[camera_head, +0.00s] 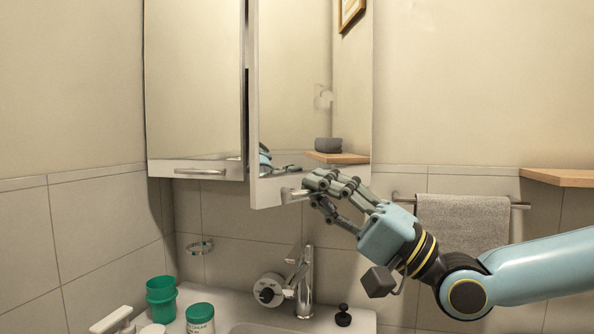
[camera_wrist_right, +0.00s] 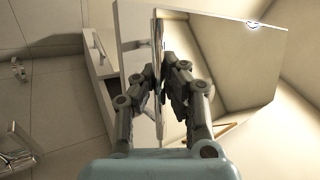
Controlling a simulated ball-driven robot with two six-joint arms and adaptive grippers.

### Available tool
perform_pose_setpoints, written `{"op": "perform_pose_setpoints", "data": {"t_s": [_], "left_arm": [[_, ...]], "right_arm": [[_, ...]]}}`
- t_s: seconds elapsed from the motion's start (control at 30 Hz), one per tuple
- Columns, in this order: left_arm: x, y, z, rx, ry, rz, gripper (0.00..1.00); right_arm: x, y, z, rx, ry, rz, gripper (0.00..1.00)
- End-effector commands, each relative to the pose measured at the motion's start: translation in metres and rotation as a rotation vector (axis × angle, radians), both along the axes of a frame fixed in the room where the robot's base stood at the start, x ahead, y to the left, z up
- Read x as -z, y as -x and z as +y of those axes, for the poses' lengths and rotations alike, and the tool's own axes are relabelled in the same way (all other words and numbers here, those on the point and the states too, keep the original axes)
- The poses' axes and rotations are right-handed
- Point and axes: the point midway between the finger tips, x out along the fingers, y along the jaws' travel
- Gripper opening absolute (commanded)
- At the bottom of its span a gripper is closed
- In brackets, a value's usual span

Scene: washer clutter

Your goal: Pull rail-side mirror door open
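The rail-side mirror door (camera_head: 290,90) is the right one of the two cabinet doors, on the side of the towel rail (camera_head: 520,205). It stands partly open, its left edge swung out toward me and lower in the picture than the other door. Its bar handle (camera_head: 291,195) is at the lower edge. My right gripper (camera_head: 312,188) is at this handle, coming from the right. In the right wrist view the fingers (camera_wrist_right: 170,85) are closed around the bar handle (camera_wrist_right: 158,45), with the mirror face behind. My left gripper is not in view.
The left mirror door (camera_head: 195,80) is shut, with its own handle (camera_head: 200,171). Below are a faucet (camera_head: 304,280), a green cup (camera_head: 161,298), a green-lidded jar (camera_head: 200,318) and a black stopper (camera_head: 343,316). A grey towel (camera_head: 463,235) and wooden shelf (camera_head: 560,177) are at right.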

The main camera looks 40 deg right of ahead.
Motion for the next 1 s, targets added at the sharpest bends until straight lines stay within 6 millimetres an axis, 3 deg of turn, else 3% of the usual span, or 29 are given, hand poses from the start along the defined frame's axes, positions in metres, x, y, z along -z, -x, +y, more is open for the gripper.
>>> {"op": "perform_pose_setpoints", "data": {"t_s": [0.1, 0.43, 1.0], "left_arm": [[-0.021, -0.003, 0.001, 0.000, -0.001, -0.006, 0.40], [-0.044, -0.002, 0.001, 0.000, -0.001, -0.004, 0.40], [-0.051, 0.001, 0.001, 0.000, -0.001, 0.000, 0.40]], "right_arm": [[-0.001, 0.017, -0.006, -0.099, 0.012, 0.013, 0.00], [0.000, 0.053, -0.023, -0.315, 0.006, 0.007, 0.00], [0.003, 0.069, -0.033, -0.418, 0.005, 0.006, 0.00]]}}
